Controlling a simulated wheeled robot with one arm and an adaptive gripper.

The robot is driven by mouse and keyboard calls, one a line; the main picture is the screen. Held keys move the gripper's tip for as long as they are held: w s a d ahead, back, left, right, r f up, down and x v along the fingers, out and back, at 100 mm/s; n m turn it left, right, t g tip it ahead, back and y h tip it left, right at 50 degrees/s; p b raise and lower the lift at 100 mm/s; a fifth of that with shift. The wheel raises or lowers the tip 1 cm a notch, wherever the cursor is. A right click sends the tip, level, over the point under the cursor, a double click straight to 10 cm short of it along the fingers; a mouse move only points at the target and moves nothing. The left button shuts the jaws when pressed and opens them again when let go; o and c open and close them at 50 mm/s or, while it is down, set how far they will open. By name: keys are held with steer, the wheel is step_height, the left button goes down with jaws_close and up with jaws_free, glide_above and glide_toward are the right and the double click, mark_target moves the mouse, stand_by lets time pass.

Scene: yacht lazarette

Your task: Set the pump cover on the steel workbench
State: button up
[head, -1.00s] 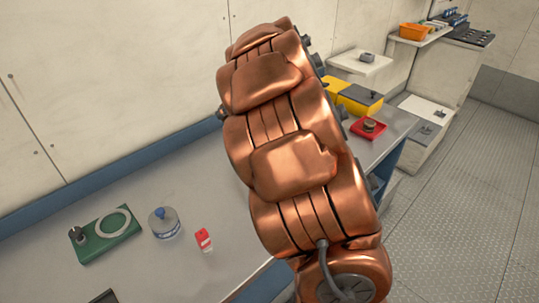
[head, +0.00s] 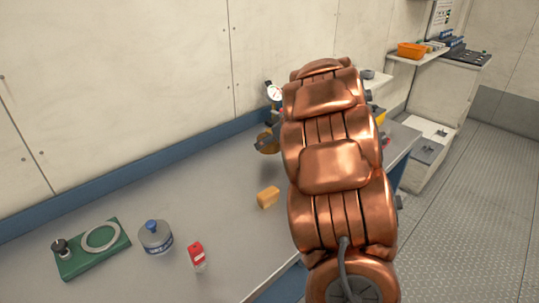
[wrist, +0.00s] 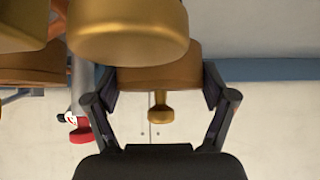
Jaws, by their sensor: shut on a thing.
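My gripper (wrist: 160,82) shows in the wrist view, its two dark fingers on either side of a brass-brown piece with a small knob, which I take to be the pump cover (wrist: 160,74). The fingers are shut on it. Larger brass rounded forms (wrist: 128,35) cover part of it; I cannot tell whether they belong to it. The grey workbench (head: 205,190) runs along the wall.
A dial gauge (head: 273,92) is near the wall. The middle of the bench is clear.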

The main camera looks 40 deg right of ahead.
mark_target(270, 160)
steer(key=shift+f+b, duration=0.45)
steer(key=shift+f, duration=1.7)
steer(key=shift+f, duration=0.1)
steer(key=o, duration=1.3)
steer(key=shift+o, duration=0.2)
